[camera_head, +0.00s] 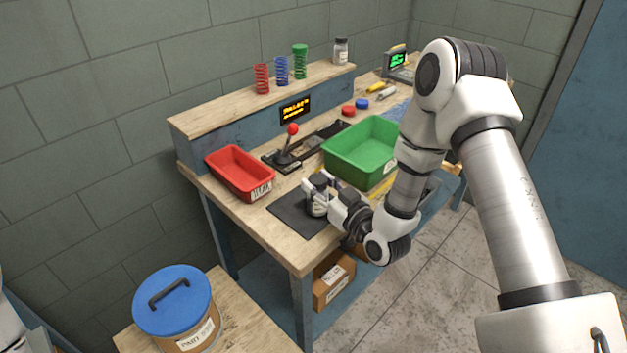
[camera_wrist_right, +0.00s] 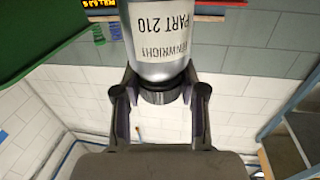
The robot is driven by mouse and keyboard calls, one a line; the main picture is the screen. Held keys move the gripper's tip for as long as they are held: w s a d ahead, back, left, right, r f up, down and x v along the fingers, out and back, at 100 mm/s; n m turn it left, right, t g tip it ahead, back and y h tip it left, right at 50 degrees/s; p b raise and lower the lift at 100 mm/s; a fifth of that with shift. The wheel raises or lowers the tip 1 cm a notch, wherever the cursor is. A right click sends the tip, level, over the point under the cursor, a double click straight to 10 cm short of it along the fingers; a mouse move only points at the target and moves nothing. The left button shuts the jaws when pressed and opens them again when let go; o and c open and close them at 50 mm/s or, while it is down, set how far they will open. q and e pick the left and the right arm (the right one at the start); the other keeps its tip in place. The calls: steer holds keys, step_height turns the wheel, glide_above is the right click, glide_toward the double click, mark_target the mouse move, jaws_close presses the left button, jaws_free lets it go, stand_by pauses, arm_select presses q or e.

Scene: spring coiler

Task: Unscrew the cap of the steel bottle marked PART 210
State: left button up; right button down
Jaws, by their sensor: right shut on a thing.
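The steel bottle marked PART 210 (camera_wrist_right: 160,30) shows upside down in the right wrist view, with its label readable. Its black cap (camera_wrist_right: 161,92) is between my right gripper's fingers (camera_wrist_right: 160,88). In the head view the bottle (camera_head: 317,207) stands upright on a dark mat near the bench's front edge, its black cap (camera_head: 319,181) on top. My right gripper (camera_head: 318,188) reaches it from the right and is shut on the cap; the fingers partly hide the bottle. My left gripper is out of view.
A red bin (camera_head: 240,172) stands left of the mat (camera_head: 290,208), and a green bin (camera_head: 361,150) behind right. A red-knobbed lever (camera_head: 290,140) is behind. Springs and a jar (camera_head: 341,50) stand on the shelf. A blue-lidded drum (camera_head: 174,300) is front left.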

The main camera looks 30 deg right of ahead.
steer(key=shift+w+f, duration=0.35)
steer(key=shift+f, duration=0.3)
steer(key=c, duration=0.9)
jaws_free()
steer(key=shift+o, duration=1.2)
steer(key=shift+s+r, duration=0.1)
steer(key=shift+s, duration=0.1)
steer(key=shift+s+r, duration=0.1)
